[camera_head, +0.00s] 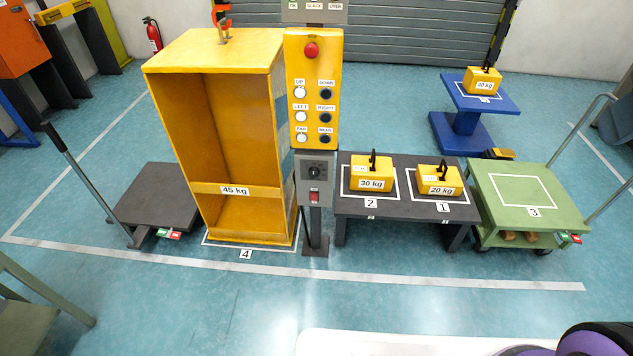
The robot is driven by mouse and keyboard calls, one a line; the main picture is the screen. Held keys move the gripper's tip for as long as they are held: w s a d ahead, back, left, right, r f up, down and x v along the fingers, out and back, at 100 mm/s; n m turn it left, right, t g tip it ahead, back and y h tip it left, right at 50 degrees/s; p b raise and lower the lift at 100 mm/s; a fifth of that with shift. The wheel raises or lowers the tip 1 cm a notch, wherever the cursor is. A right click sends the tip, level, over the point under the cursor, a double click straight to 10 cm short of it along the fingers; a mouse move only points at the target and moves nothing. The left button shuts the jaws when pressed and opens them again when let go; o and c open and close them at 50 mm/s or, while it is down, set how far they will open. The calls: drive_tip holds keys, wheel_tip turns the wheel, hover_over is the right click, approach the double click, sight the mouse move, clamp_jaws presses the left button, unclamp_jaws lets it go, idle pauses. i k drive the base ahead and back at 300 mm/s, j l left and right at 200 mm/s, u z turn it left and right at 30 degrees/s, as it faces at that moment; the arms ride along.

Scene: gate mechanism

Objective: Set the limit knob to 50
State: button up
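The limit knob (317,169) is a small dark dial on a grey box (312,187) mounted on the post below the yellow control panel (311,100). Its scale and pointer are too small to read. A red rocker switch (314,197) sits just under the knob on the same box. My gripper is not in view; only purple and black parts of my own body show at the bottom right, well away from the knob.
A yellow 45 kg frame (236,190) stands left of the post. Right of it, a dark table (405,209) holds 30 kg and 20 kg weights. A green cart (489,187) and a blue stand (515,104) are farther right. The floor in front is clear.

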sight(314, 172)
drive_tip(key=j+u, duration=0.25)
drive_tip(key=j, duration=0.6)
drive_tip(key=j+u, duration=0.3)
drive_tip(key=j, duration=0.55)
